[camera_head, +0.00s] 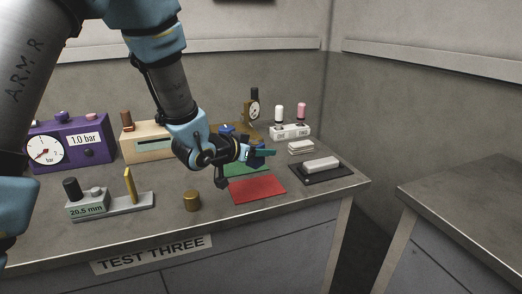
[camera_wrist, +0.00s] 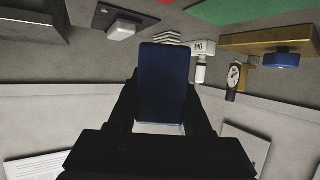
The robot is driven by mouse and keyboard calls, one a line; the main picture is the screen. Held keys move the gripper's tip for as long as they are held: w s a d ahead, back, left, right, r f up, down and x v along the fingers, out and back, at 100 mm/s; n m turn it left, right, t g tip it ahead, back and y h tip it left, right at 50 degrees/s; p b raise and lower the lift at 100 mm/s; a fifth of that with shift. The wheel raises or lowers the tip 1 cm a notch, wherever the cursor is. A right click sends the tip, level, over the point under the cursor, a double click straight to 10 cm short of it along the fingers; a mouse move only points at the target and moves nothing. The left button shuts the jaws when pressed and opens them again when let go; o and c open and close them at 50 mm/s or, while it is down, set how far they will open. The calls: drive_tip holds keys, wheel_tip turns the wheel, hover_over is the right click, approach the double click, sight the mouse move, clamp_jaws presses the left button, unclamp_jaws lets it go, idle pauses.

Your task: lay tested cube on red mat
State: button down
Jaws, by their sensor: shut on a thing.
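The red mat (camera_head: 258,190) lies flat and bare near the front right part of the bench. A sliver of red shows at the top edge of the wrist view (camera_wrist: 165,2). My gripper (camera_head: 258,153) is above the bench, over the green mat as the head view shows it, behind the red mat. In the wrist view, my gripper (camera_wrist: 163,108) is shut on a dark blue block (camera_wrist: 163,75), held clear between the two black fingers. In the head view the block is small and hard to make out.
A green mat (camera_head: 247,169) lies behind the red one. A brass cylinder (camera_head: 192,201) and a 20.5 mm gauge (camera_head: 88,207) stand to the left. A dark tray with a white bar (camera_head: 321,164) lies to the right. A dial fixture (camera_head: 253,108) and switch box (camera_head: 290,132) stand behind.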

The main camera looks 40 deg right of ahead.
sight(261, 184)
drive_tip(key=shift+f+b, duration=2.65)
drive_tip(key=shift+f, duration=0.6)
drive_tip(key=shift+f+b, duration=0.5)
drive_tip(key=shift+f, duration=0.05)
drive_tip(key=shift+c, duration=1.2)
unclamp_jaws()
drive_tip(key=b+v, duration=0.1)
drive_tip(key=v, duration=0.9)
drive_tip(key=shift+a+r, duration=0.15)
drive_tip(key=shift+a, duration=0.2)
